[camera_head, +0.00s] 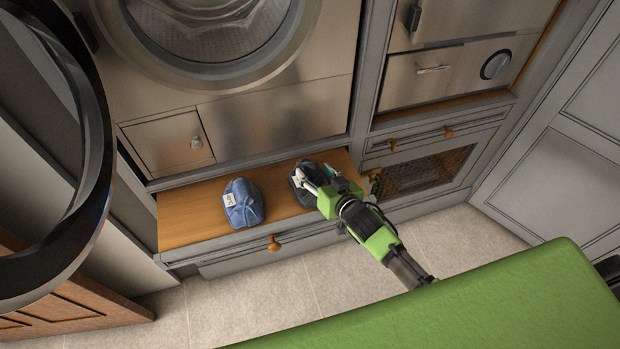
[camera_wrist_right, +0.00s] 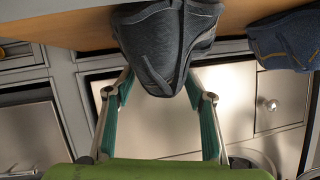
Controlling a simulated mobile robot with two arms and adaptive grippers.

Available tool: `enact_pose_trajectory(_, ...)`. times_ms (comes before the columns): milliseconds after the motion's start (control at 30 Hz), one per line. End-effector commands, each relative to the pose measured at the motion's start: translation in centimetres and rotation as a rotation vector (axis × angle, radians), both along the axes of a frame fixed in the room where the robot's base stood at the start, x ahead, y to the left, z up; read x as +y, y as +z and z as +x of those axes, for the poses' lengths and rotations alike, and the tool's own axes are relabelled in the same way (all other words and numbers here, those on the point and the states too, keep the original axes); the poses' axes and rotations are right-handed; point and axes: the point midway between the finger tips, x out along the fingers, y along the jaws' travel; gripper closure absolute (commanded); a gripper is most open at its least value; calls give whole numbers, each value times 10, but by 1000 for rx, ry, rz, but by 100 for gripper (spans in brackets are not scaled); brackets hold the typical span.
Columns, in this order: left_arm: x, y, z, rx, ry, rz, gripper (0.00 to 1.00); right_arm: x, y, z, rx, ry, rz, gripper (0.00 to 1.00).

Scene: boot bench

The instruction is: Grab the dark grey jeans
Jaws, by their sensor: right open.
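The dark grey jeans (camera_head: 302,192) lie folded in a bundle on the wooden bench board (camera_head: 185,222), to the right of the blue jeans, and are partly covered by my right gripper in the head view. My right gripper (camera_head: 320,178) reaches in over them from the lower right. In the right wrist view the dark grey jeans (camera_wrist_right: 168,45) show between the two open fingers (camera_wrist_right: 159,90), one finger on each side. I cannot tell whether the fingers touch the cloth. My left gripper is not in view.
Folded blue jeans (camera_head: 243,203) with a white label lie on the same board, also at the right edge of the wrist view (camera_wrist_right: 290,38). A washing machine front (camera_head: 270,120) rises behind. A large dark ring (camera_head: 98,150) fills the left. A green surface (camera_head: 480,310) is at lower right.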

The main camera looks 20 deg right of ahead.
Motion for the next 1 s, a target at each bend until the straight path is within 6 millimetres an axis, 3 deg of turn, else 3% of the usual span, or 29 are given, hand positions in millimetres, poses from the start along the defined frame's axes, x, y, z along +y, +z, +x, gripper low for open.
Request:
enact_pose_trajectory(133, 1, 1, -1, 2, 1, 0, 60, 4, -5, 14, 0, 0, 2, 51)
enact_pose_trajectory(433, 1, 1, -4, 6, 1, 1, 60, 4, -7, 17, 0, 1, 2, 51)
enact_pose_trajectory(467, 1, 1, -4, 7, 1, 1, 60, 4, -7, 17, 0, 1, 2, 56)
enact_pose_trajectory(633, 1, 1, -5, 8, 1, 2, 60, 4, -7, 17, 0, 1, 2, 100)
enact_pose_trajectory(1000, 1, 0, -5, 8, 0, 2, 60, 5, -2, 18, -6, 2, 3, 100)
